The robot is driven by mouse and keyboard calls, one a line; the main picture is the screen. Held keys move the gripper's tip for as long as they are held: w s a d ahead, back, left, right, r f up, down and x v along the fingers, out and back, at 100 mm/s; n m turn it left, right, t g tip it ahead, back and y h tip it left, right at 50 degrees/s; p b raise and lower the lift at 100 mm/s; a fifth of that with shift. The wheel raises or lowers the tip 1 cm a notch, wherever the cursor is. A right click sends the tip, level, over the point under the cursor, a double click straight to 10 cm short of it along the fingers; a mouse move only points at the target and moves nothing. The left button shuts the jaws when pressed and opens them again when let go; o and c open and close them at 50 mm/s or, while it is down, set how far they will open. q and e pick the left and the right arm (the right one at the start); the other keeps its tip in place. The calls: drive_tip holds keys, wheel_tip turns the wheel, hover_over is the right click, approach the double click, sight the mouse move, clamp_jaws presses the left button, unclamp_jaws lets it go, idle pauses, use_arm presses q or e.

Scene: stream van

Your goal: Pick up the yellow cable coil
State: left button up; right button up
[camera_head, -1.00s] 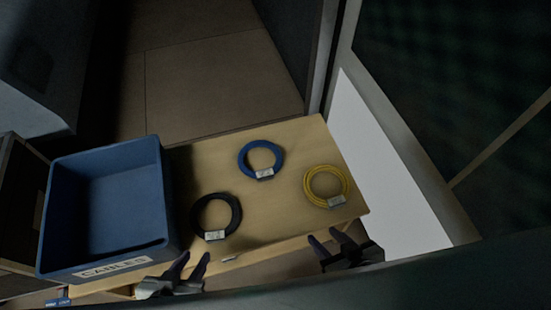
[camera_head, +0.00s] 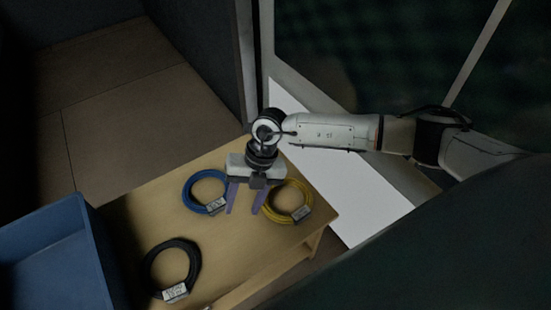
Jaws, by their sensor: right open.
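The yellow cable coil (camera_head: 289,217) lies flat on the wooden table, with a pale tag on its lower right part. My right gripper (camera_head: 244,212) is open and empty, its two fingers pointing down the picture. It appears above the table between the blue and yellow coils, and its right finger overlaps the left edge of the yellow coil in the picture. I cannot tell its exact height or whether it touches anything. My left gripper is out of view.
A blue cable coil (camera_head: 187,195) lies just left of my right gripper. A black cable coil (camera_head: 149,269) lies nearer the front. A blue crate (camera_head: 85,235) stands at the left. A wall panel and pale board (camera_head: 345,205) border the table's right side.

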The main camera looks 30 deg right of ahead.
sight(269, 199)
drive_tip(key=w+d+f+h, duration=0.1)
drive_tip(key=d, duration=0.2)
drive_tip(key=w+d+f+h+b, duration=0.1)
drive_tip(key=d, duration=0.2)
drive_tip(key=w+d+f+h, duration=0.1)
drive_tip(key=d+f, duration=0.1)
drive_tip(key=d, duration=0.1)
drive_tip(key=shift+w+f+m+t+h, duration=0.1)
drive_tip(key=shift+w+m+t+h, duration=0.2)
drive_tip(key=shift+w, duration=0.1)
drive_tip(key=f+b, duration=0.1)
drive_tip(key=f, duration=0.1)
drive_tip(key=a+f+b, duration=0.1)
drive_tip(key=f, duration=0.2)
drive_tip(key=shift+a+f, duration=0.1)
drive_tip(key=shift+f, duration=0.25)
drive_tip(key=shift+w, duration=0.1)
clamp_jaws()
